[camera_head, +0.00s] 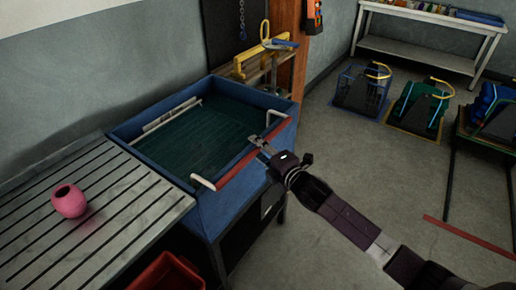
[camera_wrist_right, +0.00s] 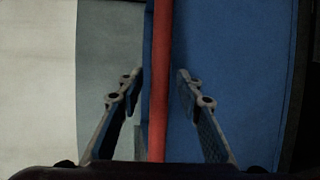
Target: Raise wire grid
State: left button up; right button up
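A blue tub (camera_head: 205,210) holds a dark green wire grid (camera_head: 195,140) low inside it; its fine mesh is hard to make out. A red bar (camera_head: 236,169) runs along the tub's right side between two pale curved end pieces. My right gripper (camera_head: 260,147) is at the upper half of this bar. In the right wrist view, the red bar (camera_wrist_right: 159,90) passes between the fingers of my right gripper (camera_wrist_right: 160,73). The fingers are apart, with a gap on both sides of the bar. My left gripper is out of view.
A slatted grey table (camera_head: 120,235) with a pink pot (camera_head: 69,201) adjoins the tub at left. A red crate (camera_head: 165,272) stands below. Coloured wire baskets (camera_head: 362,92) and a white bench (camera_head: 425,52) are further right. The floor beside the tub is clear.

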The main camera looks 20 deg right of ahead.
grip_shut()
dwell(0.3)
